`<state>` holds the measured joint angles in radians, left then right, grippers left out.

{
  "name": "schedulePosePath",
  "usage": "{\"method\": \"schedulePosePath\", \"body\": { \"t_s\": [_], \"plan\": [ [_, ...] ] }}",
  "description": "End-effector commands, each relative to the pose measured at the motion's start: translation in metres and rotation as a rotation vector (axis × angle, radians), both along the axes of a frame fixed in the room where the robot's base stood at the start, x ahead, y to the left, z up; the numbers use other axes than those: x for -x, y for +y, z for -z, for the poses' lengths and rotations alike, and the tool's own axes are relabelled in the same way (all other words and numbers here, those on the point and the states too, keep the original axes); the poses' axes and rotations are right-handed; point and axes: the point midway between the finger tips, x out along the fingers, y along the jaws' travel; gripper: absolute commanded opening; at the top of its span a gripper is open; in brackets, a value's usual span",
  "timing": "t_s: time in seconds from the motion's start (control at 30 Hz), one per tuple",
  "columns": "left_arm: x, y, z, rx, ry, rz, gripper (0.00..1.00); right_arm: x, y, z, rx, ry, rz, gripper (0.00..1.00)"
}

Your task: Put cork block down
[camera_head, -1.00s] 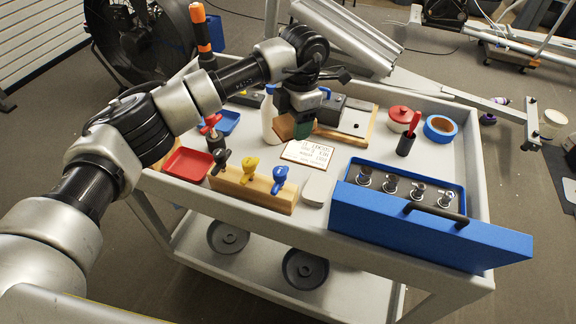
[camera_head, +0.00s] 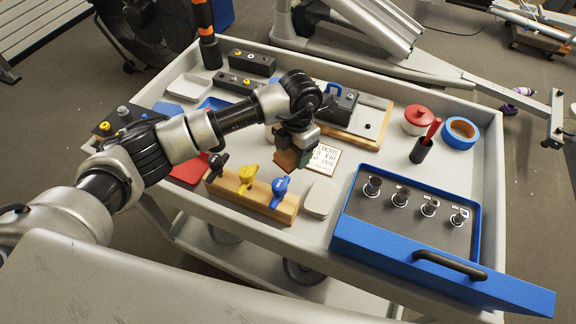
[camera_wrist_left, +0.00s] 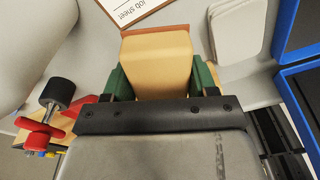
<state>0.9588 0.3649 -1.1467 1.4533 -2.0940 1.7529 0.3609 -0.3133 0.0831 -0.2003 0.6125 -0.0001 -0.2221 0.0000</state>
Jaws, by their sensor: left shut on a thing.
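My left gripper (camera_head: 297,155) is over the middle of the cart, just behind the wooden holder, pointing down. It is shut on the cork block (camera_head: 285,161), a tan-brown block partly hidden by the hand. In the left wrist view the cork block (camera_wrist_left: 158,68) sits between the green finger pads of my left gripper (camera_wrist_left: 160,82). The block appears close to the tray surface, but I cannot tell whether it touches it. The white job sheet (camera_head: 326,160) lies right beside the block in the head view. My right gripper is not in view.
A wooden holder (camera_head: 240,194) with yellow, blue and dark clamps stands in front. A pale pad (camera_head: 320,198) and a blue case (camera_head: 440,262) of sockets lie to the right. A red pot (camera_head: 418,122) and blue tape (camera_head: 460,132) stand farther back.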

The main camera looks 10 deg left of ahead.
Motion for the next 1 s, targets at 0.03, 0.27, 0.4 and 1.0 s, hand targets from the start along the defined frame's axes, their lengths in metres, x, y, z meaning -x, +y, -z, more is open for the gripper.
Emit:
{"method": "schedulePosePath", "body": {
  "t_s": [0.03,0.27,0.4,1.0],
  "plan": [
    [0.008,0.003,0.003,-0.001,0.002,0.002,0.23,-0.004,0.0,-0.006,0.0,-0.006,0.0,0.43],
    [0.023,0.008,0.016,0.0,-0.001,0.0,0.23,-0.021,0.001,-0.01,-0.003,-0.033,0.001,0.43],
    [0.023,0.007,0.031,0.0,0.002,0.0,0.23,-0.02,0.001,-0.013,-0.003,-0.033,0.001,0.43],
    [0.022,0.008,0.061,0.0,-0.002,0.001,0.23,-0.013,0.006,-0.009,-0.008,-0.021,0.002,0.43]
  ]
}}
